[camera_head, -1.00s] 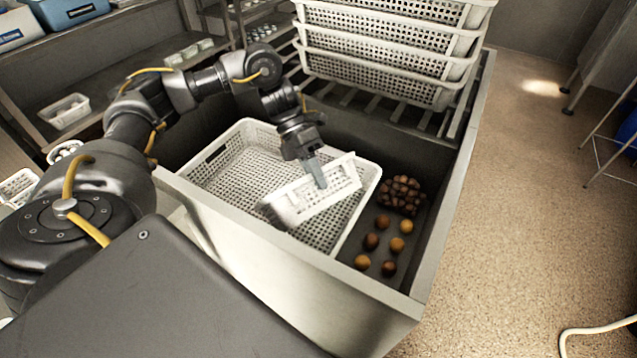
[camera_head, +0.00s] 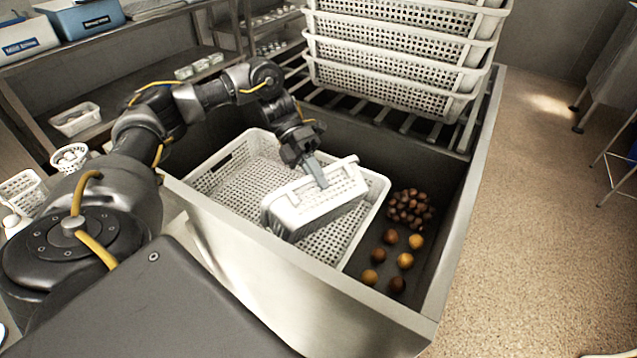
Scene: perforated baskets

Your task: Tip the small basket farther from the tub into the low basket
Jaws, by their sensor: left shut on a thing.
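My left gripper (camera_head: 320,178) is shut on the rim of a small white perforated basket (camera_head: 315,210). It holds this basket tilted over the low basket, with a side wall facing me. The inside of the small basket is hidden from this view. The wide low white basket (camera_head: 222,184) lies in the grey metal basin. The part of its floor that shows is empty; the rest is hidden behind the small basket. My right gripper is not in view.
Several brown and yellow round items (camera_head: 405,260) lie on the basin floor right of the low basket. Stacked white baskets (camera_head: 395,75) stand on a slatted rack behind. At the left are a round white basket (camera_head: 70,158) and a square basket (camera_head: 22,188).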

